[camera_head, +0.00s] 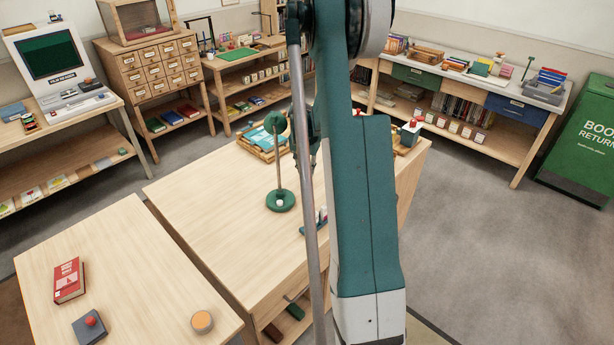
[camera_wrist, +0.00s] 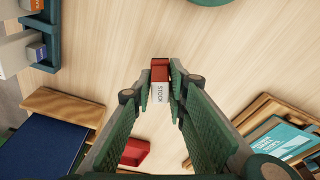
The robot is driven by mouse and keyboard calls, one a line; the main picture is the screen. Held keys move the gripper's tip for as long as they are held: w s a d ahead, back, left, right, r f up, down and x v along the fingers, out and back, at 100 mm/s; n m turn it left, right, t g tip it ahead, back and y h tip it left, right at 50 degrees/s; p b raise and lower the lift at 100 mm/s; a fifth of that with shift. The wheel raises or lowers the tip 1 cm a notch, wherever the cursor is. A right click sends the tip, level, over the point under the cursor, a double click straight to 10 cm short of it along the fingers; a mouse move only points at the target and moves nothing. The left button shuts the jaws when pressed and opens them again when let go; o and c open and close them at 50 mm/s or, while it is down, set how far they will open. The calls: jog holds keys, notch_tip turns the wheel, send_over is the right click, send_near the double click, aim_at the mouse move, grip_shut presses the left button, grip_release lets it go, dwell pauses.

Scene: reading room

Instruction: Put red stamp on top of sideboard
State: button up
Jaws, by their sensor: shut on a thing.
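In the wrist view my gripper (camera_wrist: 161,90) is shut on the red stamp (camera_wrist: 160,73), a small red block with a white label reading STOCK. The stamp sits between the fingertips, over a pale wooden top; whether it touches the wood is unclear. In the head view my arm hides the gripper and the stamp. A long piece of furniture with a pale top and green and blue drawers (camera_head: 515,108) stands at the back right; it looks like the sideboard. Books, trays and a grey bin cover much of its top.
The central table (camera_head: 220,190) holds a green lamp (camera_head: 280,200) and a book tray (camera_head: 262,143). In the wrist view a red tray (camera_wrist: 134,152) and a dark blue panel (camera_wrist: 45,147) lie close to my fingers. A green book-return bin (camera_head: 585,135) stands far right.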

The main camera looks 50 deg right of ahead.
aim_at(306, 169)
jog(key=shift+f, duration=1.05)
jog(key=shift+f, duration=0.2)
jog(key=o, duration=0.9)
jog(key=shift+r, duration=0.15)
jog(key=shift+s+a+r+p, duration=0.1)
jog(key=shift+a+r, duration=0.1)
jog(key=shift+r, duration=1.05)
jog(key=shift+s+a+r+p, duration=0.1)
jog(key=shift+a+r+p, duration=0.05)
jog(key=shift+r, duration=1.1)
jog(key=shift+a+r+p, duration=0.1)
jog(key=shift+a+r, duration=0.1)
jog(key=shift+r, duration=1.05)
